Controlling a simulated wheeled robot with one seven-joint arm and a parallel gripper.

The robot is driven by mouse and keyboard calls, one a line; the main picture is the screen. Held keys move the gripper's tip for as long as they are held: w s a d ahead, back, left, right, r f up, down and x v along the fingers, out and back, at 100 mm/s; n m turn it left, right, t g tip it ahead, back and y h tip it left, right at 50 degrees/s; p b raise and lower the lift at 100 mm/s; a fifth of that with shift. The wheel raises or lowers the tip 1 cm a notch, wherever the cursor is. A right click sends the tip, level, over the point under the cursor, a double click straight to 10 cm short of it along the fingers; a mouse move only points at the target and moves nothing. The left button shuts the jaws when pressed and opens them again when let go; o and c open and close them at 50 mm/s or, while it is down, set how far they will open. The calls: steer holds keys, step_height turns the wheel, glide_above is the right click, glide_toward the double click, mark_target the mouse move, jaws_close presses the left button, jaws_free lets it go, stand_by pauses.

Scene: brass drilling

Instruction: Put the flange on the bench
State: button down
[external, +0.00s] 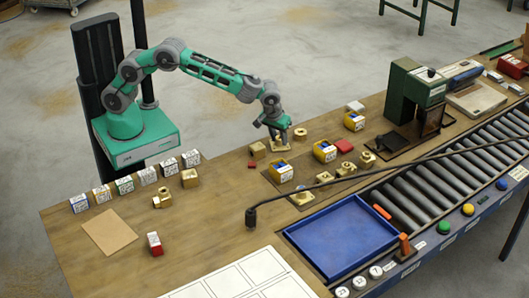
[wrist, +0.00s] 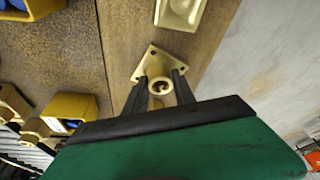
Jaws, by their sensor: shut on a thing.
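The flange (wrist: 151,64) is a brass square plate with corner holes and a round, hollow hub. My gripper (wrist: 160,76) is shut on its hub, with one dark finger on each side. In the external view the flange (external: 282,147) is below my gripper (external: 279,131), at the back edge of the wooden bench (external: 215,215). Its plate looks flat and very close to the bench top; I cannot tell whether it touches. Another brass flange-like piece (external: 302,198) lies on the bench near the blue tray.
A green machine (external: 408,90) stands right.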

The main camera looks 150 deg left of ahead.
steer(key=c, duration=1.5)
jaws_free()
steer(key=shift+f, duration=0.25)
steer(key=o, duration=0.5)
steer(key=shift+r, duration=0.1)
steer(key=shift+c, duration=0.2)
